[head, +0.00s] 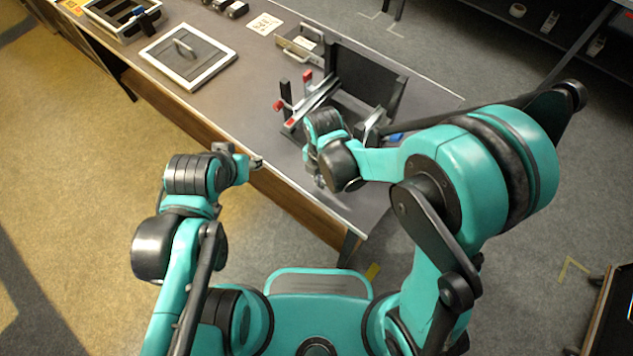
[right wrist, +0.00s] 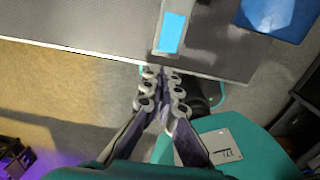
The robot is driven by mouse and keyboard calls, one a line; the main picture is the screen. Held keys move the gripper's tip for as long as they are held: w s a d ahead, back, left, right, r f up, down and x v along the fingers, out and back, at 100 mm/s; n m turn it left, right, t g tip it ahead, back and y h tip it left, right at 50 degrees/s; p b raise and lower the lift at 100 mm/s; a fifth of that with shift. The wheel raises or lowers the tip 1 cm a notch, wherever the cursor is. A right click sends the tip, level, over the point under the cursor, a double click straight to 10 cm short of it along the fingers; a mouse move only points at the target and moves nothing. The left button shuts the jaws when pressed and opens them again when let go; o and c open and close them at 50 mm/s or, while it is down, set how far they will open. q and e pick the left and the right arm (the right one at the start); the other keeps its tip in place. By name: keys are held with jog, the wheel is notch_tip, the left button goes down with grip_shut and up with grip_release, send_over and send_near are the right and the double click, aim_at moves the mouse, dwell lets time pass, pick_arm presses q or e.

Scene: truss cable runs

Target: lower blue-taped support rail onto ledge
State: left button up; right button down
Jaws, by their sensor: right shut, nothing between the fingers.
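In the right wrist view a pale rail with a blue-taped end (right wrist: 172,35) lies over the grey table top, its near end close to the table edge. In the head view a bit of blue (head: 396,137) shows beside the dark frame (head: 366,75), partly behind my right arm; I cannot tell if it is the same tape. My right gripper (right wrist: 160,76) is shut and empty, its fingertips just short of the taped end in the picture. In the head view my right gripper (head: 318,178) is at the table's front edge. My left gripper (head: 245,158) is left of it, apart from the frame; its opening is unclear.
The table (head: 225,95) also holds a grey panel with a handle (head: 190,55), a dark tray (head: 122,18) and a light rail (head: 312,103) among red-tipped parts. A blue object (right wrist: 278,15) shows in the right wrist view. The table's left front is clear.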

jog(key=shift+w+d, duration=0.55)
jog(key=shift+w, duration=0.2)
jog(key=w+d, duration=0.2)
jog(key=shift+w, duration=0.35)
jog(key=shift+s+a, duration=0.1)
